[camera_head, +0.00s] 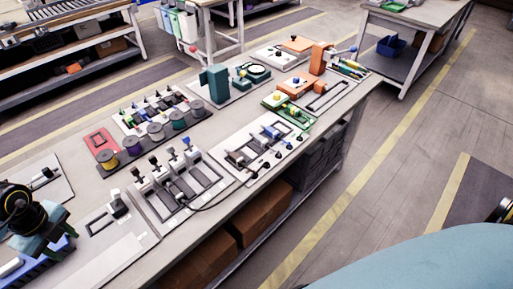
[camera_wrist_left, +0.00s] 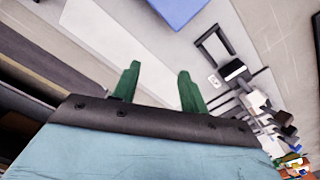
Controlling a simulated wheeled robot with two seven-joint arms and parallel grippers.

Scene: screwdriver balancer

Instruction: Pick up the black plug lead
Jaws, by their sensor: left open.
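A thin black lead (camera_head: 198,209) runs in a loose curve from the white board with several upright posts (camera_head: 146,208) toward dark plugs at the front edge of the neighbouring board (camera_head: 236,173). Which plug end belongs to it is too small to tell. My left gripper (camera_head: 40,243) is at the far left of the bench, well away from the lead. In the left wrist view its two green fingers (camera_wrist_left: 158,85) stand apart with nothing between them. My right gripper is not in view.
A blue container (camera_head: 38,268) lies below my left gripper. A small board with a black-topped block (camera_head: 117,205) lies between the gripper and the post board. Spools (camera_head: 107,160) and other fixtures crowd the bench behind. The aisle floor (camera_head: 390,170) at right is clear.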

